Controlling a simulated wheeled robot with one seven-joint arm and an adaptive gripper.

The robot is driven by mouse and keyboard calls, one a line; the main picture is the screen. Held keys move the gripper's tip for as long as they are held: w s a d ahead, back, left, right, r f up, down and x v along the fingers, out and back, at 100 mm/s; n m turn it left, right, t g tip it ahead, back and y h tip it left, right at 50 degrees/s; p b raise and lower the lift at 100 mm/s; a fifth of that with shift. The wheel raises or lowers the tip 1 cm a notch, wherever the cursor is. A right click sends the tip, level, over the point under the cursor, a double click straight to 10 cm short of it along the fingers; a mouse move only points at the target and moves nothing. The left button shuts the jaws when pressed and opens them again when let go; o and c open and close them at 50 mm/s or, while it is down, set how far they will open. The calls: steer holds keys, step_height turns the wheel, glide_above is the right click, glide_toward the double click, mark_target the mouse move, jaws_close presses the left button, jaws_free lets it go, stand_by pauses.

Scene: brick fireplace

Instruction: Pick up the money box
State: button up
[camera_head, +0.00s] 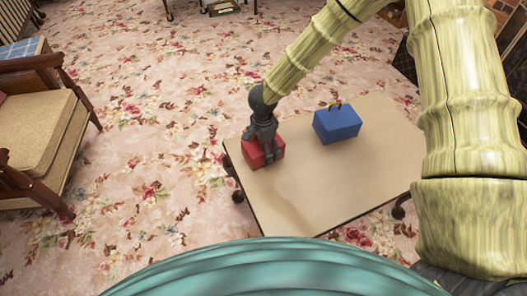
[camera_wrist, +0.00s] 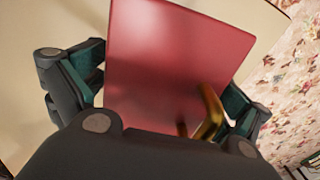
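A red box (camera_head: 264,153) with a brass-coloured handle sits near the left end of the tan table. A blue box (camera_head: 337,124) with a similar handle stands further right on the same table. I cannot tell from looks alone which one is the money box. My gripper (camera_head: 264,154) is down at the red box and partly hides it. In the wrist view the red box (camera_wrist: 160,65) lies between my spread fingers (camera_wrist: 168,98), one at each side. The fingers look open, with a small gap at the left side. The handle's lower part is hidden by my gripper.
The tan table (camera_head: 345,185) has clear room in front and to the right of the boxes. A wooden armchair (camera_head: 45,125) with a tan cushion stands at the left on the floral carpet (camera_head: 160,75).

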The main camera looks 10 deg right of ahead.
steer(key=c, duration=1)
steer(key=shift+c, duration=0.6)
steer(key=shift+r, duration=0.15)
